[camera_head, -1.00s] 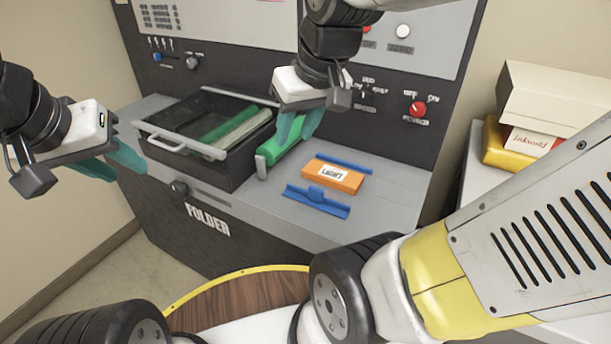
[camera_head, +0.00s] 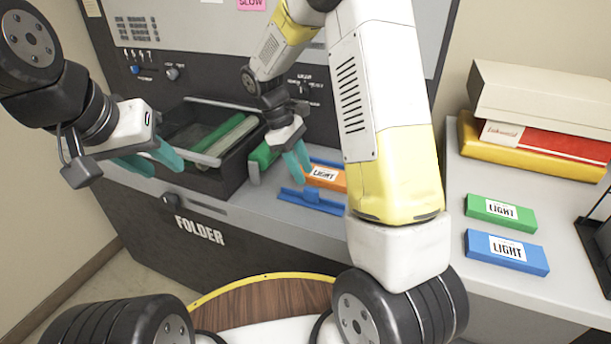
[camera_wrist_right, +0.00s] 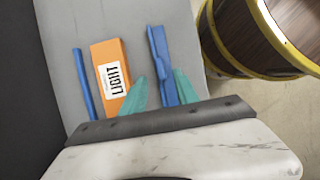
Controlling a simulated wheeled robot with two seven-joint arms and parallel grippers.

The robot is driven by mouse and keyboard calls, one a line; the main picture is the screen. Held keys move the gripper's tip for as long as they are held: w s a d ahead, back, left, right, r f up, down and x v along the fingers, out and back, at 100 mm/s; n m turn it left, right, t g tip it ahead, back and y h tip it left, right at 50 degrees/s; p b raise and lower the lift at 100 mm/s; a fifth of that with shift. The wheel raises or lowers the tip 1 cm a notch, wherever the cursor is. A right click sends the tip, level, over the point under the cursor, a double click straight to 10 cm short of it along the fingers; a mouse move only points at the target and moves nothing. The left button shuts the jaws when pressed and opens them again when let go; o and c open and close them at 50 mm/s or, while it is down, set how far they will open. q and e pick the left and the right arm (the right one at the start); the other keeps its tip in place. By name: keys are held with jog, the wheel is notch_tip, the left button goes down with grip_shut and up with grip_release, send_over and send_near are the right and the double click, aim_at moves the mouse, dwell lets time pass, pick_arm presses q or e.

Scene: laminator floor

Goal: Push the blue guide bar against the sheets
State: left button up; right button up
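The blue guide bar (camera_head: 312,201) with a raised tab lies on the grey ledge in front of an orange pack labelled LIGHT (camera_head: 326,177), probably the sheets. A thin blue rail (camera_head: 327,162) lies behind the pack. My right gripper (camera_head: 298,166) is over the ledge, fingers pointing down. In the right wrist view its teal fingers (camera_wrist_right: 160,82) are apart, with the guide bar (camera_wrist_right: 165,65) showing between them. The left finger partly overlaps the gap between bar and orange pack (camera_wrist_right: 110,75). Contact cannot be told. My left gripper (camera_head: 155,160) is open and empty, left of the drawer.
A dark open drawer (camera_head: 205,172) with green and grey bars inside stands left of the pack, with a green block beside it. At right, a side table (camera_head: 450,196) holds green (camera_head: 501,212) and blue (camera_head: 507,252) LIGHT packs and stacked boxes (camera_head: 540,100).

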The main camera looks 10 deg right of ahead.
aim_at(310, 189)
jog(key=x, duration=0.7)
grip_shut()
jog(key=shift+s+a+f, duration=0.1)
jog(key=shift+s+a, duration=0.05)
dwell(1.2)
